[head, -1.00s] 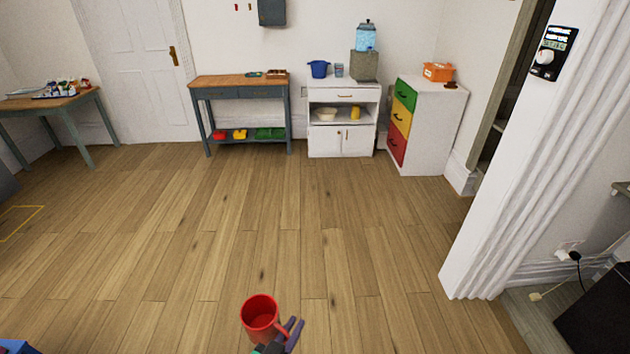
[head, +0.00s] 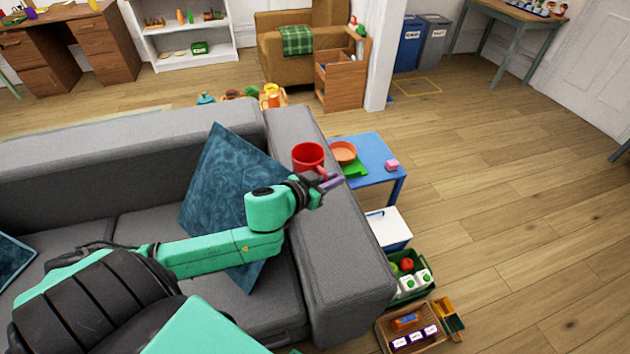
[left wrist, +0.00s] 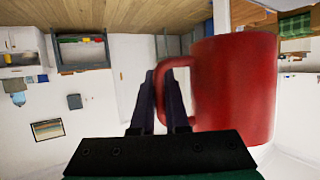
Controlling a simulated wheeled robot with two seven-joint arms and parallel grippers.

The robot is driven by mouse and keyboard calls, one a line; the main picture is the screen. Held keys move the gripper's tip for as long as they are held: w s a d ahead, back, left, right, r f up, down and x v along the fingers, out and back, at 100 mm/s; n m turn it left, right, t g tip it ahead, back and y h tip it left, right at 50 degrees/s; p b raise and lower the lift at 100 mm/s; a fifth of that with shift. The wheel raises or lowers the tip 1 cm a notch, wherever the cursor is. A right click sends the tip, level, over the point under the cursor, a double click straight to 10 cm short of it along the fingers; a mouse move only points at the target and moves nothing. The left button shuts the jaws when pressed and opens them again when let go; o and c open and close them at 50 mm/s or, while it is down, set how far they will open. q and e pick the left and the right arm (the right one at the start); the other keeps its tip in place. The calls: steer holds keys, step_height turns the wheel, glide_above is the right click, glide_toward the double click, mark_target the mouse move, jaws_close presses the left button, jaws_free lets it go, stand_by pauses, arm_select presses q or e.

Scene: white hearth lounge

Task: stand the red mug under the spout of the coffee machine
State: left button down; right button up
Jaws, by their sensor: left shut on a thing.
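The red mug (head: 309,157) is held by my left gripper (head: 328,182), upright, above the arm of the grey sofa in the head view. In the left wrist view the mug (left wrist: 235,90) fills the right side, and the fingers of my left gripper (left wrist: 173,100) are closed around its handle. That wrist picture is upside down. The coffee machine and its spout are not seen in the views now. My right gripper is not in view.
The grey sofa (head: 335,245) with a teal cushion (head: 215,165) lies under my left arm. A blue table (head: 388,180) with an orange bowl (head: 343,152) stands beyond it. Crates (head: 410,275) sit beside the sofa. Open wooden floor (head: 490,190) lies to the right.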

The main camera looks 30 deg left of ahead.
arm_select(q)
steer(key=w+d+r+m+g+h+b, duration=0.1)
steer(key=w+r+m+g+h+b, duration=0.2)
steer(key=b, duration=0.4)
steer(key=shift+m+t+h, duration=0.3)
steer(key=shift+t+h, duration=0.1)
steer(key=shift+t, duration=0.3)
steer(key=f+b, duration=0.1)
steer(key=f, duration=0.5)
steer(key=f+b, duration=0.1)
steer(key=f, duration=0.6)
steer(key=w+f+b, duration=0.1)
steer(key=f, duration=0.5)
steer(key=shift+f, duration=0.5)
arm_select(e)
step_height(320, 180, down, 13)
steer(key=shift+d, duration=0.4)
arm_select(q)
steer(key=shift+f, duration=0.15)
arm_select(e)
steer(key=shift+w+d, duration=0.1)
arm_select(q)
steer(key=c, duration=0.9)
jaws_free()
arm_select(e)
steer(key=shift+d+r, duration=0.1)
